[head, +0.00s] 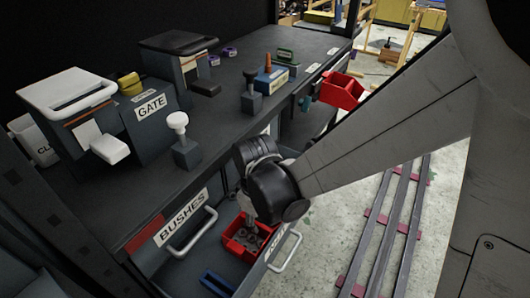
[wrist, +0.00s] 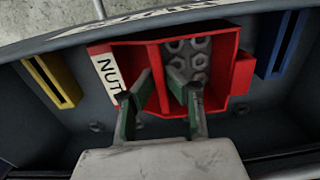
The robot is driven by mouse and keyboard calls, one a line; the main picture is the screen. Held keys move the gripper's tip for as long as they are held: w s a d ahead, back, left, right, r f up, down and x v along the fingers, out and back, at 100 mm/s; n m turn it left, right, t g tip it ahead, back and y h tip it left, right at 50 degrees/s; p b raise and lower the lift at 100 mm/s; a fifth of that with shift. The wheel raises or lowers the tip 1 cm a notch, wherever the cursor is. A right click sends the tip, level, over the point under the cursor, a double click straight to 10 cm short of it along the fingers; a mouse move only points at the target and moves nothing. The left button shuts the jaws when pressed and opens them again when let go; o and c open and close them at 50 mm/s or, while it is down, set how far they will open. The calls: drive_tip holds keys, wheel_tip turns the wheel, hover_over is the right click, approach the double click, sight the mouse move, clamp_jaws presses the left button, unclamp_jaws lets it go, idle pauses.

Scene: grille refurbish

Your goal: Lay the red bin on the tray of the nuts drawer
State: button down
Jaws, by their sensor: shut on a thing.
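The red bin (wrist: 240,75) has a white label reading "NUT", the rest hidden, and holds several grey nuts (wrist: 188,60). My gripper (wrist: 157,97) is shut on the bin's middle wall, with its green-padded fingers reaching inside. In the head view the bin (head: 231,246) is beneath my gripper (head: 250,218), within the open lower drawer. The drawer's dark tray (wrist: 55,115) shows around the bin in the wrist view. I cannot tell whether the bin's underside touches the tray.
In the wrist view, a yellow holder (wrist: 52,80) is left of the bin and a blue one (wrist: 278,45) right. Another red bin (head: 343,90) is by the bench's far end. Rails (head: 385,225) lie on the floor.

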sight(257, 222)
drive_tip(key=shift+f, duration=0.1)
drive_tip(key=c, duration=1.1)
unclamp_jaws()
drive_tip(key=shift+c, duration=0.2)
drive_tip(key=shift+r+p, duration=2.45)
drive_tip(key=shift+r, duration=1.1)
drive_tip(key=shift+w+d, duration=0.1)
